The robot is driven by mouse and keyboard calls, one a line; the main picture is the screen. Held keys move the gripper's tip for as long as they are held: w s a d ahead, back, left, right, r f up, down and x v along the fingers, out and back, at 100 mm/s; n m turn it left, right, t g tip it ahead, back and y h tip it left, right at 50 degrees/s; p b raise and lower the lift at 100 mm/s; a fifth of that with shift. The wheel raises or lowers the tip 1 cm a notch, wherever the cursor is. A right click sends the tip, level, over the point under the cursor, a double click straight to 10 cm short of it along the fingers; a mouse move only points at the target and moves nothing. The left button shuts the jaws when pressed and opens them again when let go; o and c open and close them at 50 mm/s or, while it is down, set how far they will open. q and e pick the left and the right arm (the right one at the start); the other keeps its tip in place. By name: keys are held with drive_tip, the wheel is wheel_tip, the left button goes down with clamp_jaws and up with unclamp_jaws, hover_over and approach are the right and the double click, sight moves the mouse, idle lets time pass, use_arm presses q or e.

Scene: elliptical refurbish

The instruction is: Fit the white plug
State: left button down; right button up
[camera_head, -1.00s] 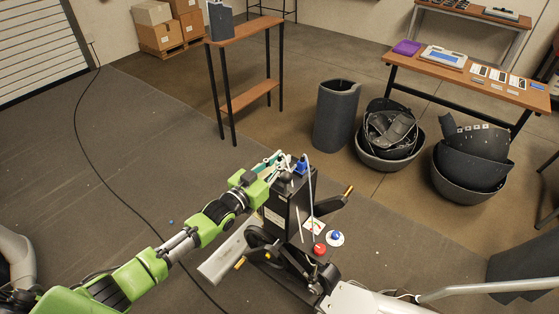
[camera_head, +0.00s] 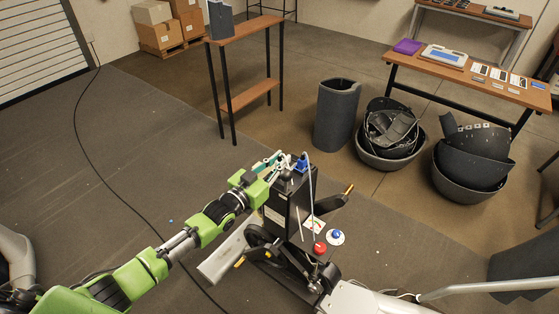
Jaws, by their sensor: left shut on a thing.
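My left gripper (camera_head: 278,161) reaches in from the left to the top of a black upright unit (camera_head: 289,201). It is shut on a small white piece, seemingly the white plug (camera_head: 286,158), at the unit's top edge. The fingers partly hide the piece, and I cannot tell whether it sits in a socket or just above one. A blue connector (camera_head: 301,165) with a pale cable stands on the unit's top, just right of the gripper. My right gripper is not in view.
A wooden shelf table (camera_head: 244,30), a dark cylinder (camera_head: 337,115) and several dark bins stand behind. A black cable (camera_head: 100,177) crosses the open floor at left.

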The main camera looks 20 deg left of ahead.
use_arm(q)
drive_tip(key=shift+f+b, duration=0.3)
drive_tip(key=shift+f, duration=0.05)
idle(0.3)
drive_tip(key=c, duration=1.9)
unclamp_jaws()
drive_tip(key=v, duration=1.2)
